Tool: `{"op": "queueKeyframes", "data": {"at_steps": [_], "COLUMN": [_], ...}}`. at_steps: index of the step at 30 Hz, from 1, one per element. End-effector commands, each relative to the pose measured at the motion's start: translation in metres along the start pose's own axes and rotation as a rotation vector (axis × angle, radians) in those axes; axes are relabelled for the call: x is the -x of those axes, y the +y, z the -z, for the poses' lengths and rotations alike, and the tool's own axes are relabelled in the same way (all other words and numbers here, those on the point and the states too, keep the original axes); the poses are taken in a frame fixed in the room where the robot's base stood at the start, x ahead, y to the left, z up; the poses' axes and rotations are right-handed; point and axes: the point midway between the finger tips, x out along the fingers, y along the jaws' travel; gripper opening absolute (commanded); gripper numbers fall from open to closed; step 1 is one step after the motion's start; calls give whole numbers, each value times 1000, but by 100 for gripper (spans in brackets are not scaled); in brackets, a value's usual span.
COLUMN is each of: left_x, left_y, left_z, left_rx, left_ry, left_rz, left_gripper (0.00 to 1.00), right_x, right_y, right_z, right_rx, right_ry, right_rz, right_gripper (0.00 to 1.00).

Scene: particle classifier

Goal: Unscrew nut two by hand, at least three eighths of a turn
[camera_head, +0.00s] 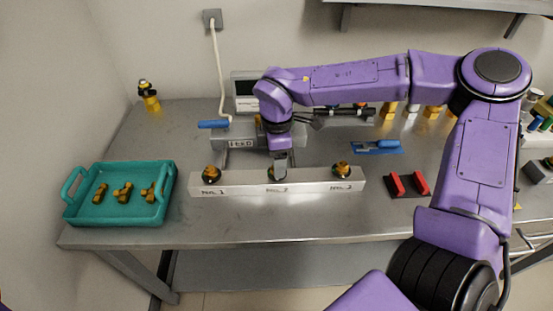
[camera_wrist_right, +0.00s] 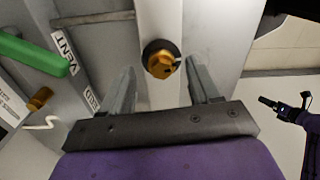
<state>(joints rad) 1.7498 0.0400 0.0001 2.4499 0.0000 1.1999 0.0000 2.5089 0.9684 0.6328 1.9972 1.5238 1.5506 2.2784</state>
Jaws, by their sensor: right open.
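A pale bar (camera_head: 236,184) marked NO. 1, NO. 2 and NO. 3 carries three brass nuts on dark bases. Nut two (camera_head: 271,174) is the middle one, partly hidden by my right gripper (camera_head: 281,170), which points down at it. In the right wrist view nut two (camera_wrist_right: 161,64) shows as a brass hex head on a dark round collar. The open fingers of my right gripper (camera_wrist_right: 160,76) stand on either side of it, with a visible gap on each side. A small purple and black shape at the right edge there may be my left arm; its jaws are unclear.
Nut one (camera_head: 211,173) and nut three (camera_head: 341,169) sit at the bar's ends. A teal tray (camera_head: 118,219) with brass fittings stands left. Grey equipment with a blue handle (camera_head: 213,124) is behind the bar. A red-and-black holder (camera_head: 407,186) is right. The table's front strip is clear.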

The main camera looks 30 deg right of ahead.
Motion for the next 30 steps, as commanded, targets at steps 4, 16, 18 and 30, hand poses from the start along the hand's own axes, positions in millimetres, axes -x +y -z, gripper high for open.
{"op": "queueKeyframes", "data": {"at_steps": [4,16,18,30], "left_x": [1,1,1,4], "left_y": [0,0,0,0], "left_z": [1,0,0,2], "left_rx": [0,0,0,0], "left_ry": [0,0,0,0], "left_rz": [0,0,0,0], "left_gripper": [100,100,100,100], "right_x": [-12,-14,-14,-13], "right_y": [0,0,0,0], "right_z": [1,2,2,1], "right_rx": [2,4,5,85], "right_ry": [0,0,0,0], "right_rz": [-1,-1,-2,-2], "right_gripper": [62,13,5,5]}}
